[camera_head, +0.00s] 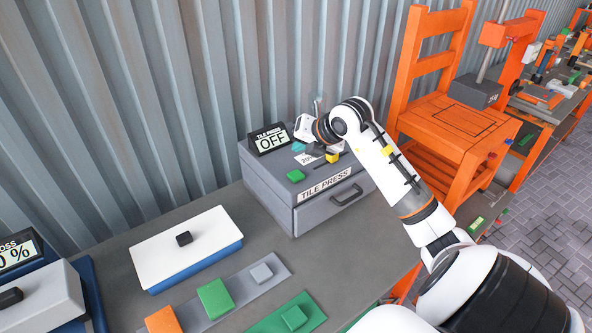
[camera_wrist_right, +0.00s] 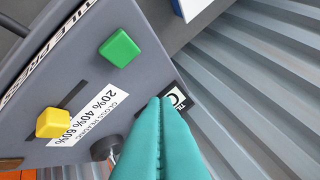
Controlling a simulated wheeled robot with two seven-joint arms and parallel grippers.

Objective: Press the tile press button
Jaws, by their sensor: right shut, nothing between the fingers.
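The tile press (camera_head: 267,185) is a grey box with a drawer front and handle, standing on the bench against the wall. Its small display (camera_head: 271,141) reads OFF. A green button (camera_head: 296,175) is on its top near the front-left; it also shows in the right wrist view (camera_wrist_right: 119,48). My right gripper (camera_head: 299,147) is above the back of the press top, beside the display and apart from the green button. In the wrist view its teal fingers (camera_wrist_right: 160,103) are together and empty, partly covering the display. My left gripper is out of view.
A yellow slider knob (camera_head: 332,157) sits on the press top by a percentage scale. A white-topped blue box (camera_head: 187,246) and a grey strip with coloured tiles (camera_head: 240,290) lie left on the bench.

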